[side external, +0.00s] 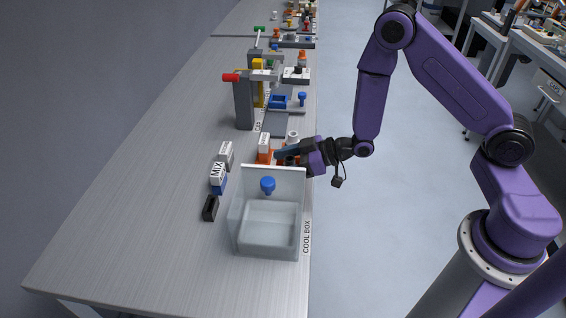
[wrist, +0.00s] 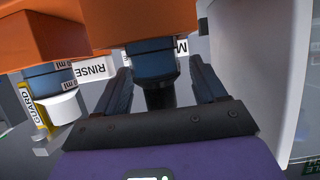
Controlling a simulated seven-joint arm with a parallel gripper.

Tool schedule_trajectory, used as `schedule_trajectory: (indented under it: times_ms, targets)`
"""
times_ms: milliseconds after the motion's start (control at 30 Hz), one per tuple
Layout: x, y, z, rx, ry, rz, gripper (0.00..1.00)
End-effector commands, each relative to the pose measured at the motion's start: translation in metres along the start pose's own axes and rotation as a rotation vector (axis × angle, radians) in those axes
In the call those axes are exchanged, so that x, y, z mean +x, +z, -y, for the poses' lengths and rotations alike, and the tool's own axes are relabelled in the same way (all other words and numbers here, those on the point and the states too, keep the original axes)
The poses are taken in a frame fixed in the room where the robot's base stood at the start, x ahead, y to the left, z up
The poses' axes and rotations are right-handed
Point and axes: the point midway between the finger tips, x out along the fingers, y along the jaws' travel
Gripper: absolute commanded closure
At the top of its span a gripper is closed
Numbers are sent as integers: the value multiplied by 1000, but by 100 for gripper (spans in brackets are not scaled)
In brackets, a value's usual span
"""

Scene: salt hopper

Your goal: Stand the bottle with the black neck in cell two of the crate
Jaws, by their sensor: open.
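In the wrist view, the bottle with the black neck (wrist: 158,95) shows a dark blue band above the neck in the picture, with an orange part (wrist: 150,18) beyond it. My gripper (wrist: 160,76) is open, one dark finger on each side of the neck; I cannot tell whether they touch it. In the side view my gripper (side external: 279,155) is low over the bench beside orange pieces (side external: 264,156), just behind the cool box. The bottle is not clear there. I cannot make out the crate's cells in either view.
The clear cool box (side external: 268,228) with a blue knob (side external: 268,185) stands in front of my gripper. A MIX block (side external: 217,175) and a black block (side external: 210,208) stand left. In the wrist view, a white-ended blue piece (wrist: 62,105) is left and a pale wall (wrist: 255,70) is close right.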

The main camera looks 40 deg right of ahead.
Motion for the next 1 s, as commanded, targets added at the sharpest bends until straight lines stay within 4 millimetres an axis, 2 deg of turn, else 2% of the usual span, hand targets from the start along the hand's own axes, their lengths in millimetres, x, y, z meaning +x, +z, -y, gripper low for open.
schedule_trajectory:
  times_ms: [133,267,633,1000]
  targets:
    - [-4,-3,0,0,1,0,29]
    - [-22,-3,-1,2,2,0,29]
    - [-99,-3,-1,2,3,-1,29]
    - [-120,-3,0,0,0,-1,29]
